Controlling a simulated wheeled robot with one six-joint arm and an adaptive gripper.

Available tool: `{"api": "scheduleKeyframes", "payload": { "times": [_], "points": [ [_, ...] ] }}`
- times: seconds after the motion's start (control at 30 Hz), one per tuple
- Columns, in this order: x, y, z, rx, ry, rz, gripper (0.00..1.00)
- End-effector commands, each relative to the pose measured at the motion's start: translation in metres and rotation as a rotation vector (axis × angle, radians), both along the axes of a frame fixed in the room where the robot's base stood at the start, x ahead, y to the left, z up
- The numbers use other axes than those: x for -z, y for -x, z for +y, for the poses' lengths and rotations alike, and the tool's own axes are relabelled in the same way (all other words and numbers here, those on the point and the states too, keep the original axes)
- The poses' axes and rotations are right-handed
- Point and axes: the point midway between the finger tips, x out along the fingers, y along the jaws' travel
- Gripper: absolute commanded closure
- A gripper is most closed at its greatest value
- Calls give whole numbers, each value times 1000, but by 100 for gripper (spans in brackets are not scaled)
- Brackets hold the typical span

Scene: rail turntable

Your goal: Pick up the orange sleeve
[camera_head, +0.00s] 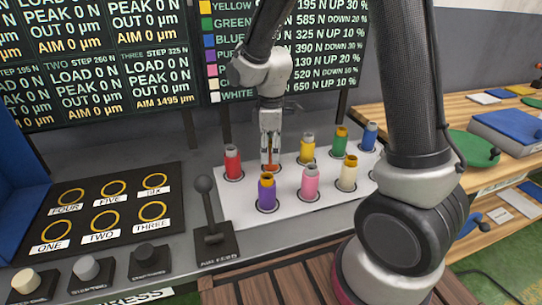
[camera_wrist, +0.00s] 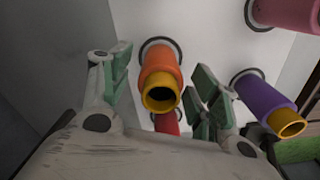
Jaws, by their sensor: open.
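The orange sleeve (camera_wrist: 158,68) stands in a hole of the white rack between my open fingers in the wrist view, with its yellow-lined open end toward the camera. In the head view the orange sleeve (camera_head: 270,167) shows only partly behind my fingers. My gripper (camera_head: 270,150) points down over it, fingers on either side; in the wrist view my gripper (camera_wrist: 160,90) shows a gap between the pads and the sleeve. The pads do not seem shut on it.
The white rack (camera_head: 290,203) also holds red (camera_head: 233,162), purple (camera_head: 267,193), pink (camera_head: 310,181), yellow (camera_head: 307,148), green, cream and blue sleeves close by. A black lever (camera_head: 206,205) stands left of the rack. Dark display boards (camera_head: 100,60) stand behind.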

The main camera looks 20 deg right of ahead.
Motion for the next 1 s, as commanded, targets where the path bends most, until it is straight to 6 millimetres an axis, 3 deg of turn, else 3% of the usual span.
{"api": "scheduleKeyframes", "payload": {
  "times": [0.13, 0.37, 0.7, 1.0],
  "points": [
    [16, 0, 0, 0, 1, 1, 39],
    [18, 0, 0, 0, 0, 0, 39],
    [17, 0, 0, 1, 0, 0, 99],
    [11, -1, 0, 0, -2, -4, 99]
  ]
}}
